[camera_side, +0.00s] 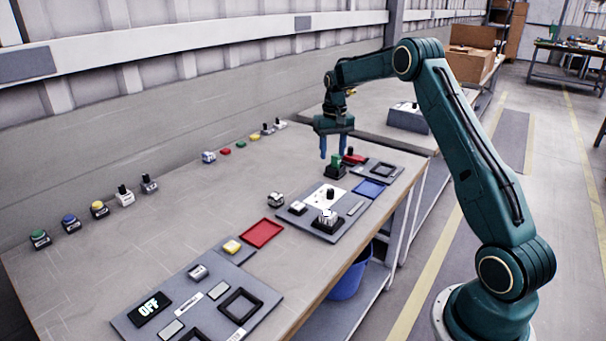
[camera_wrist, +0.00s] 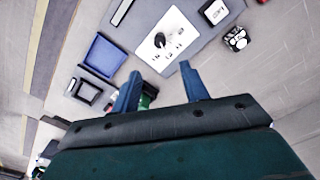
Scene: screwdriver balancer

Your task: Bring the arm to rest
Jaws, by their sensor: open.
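My gripper (camera_side: 332,155) is above the far right part of the workbench (camera_side: 190,225), pointing down with its two blue fingers apart. A small green object (camera_side: 336,160) on a black base (camera_side: 335,172) is just below or behind the fingers in the side view. In the wrist view my gripper (camera_wrist: 160,72) has its fingers spread, and part of a green object (camera_wrist: 149,92) shows between and behind them, partly hidden by the gripper body. I see nothing clearly held, and contact with the green object cannot be told.
A red object (camera_side: 355,158) lies close right of the gripper. A blue tray (camera_side: 370,188), a red tray (camera_side: 262,233), a grey panel with a white plate (camera_side: 325,194) and a panel with an OFF display (camera_side: 150,308) are nearer. Several buttons line the wall side. The bench's left middle is clear.

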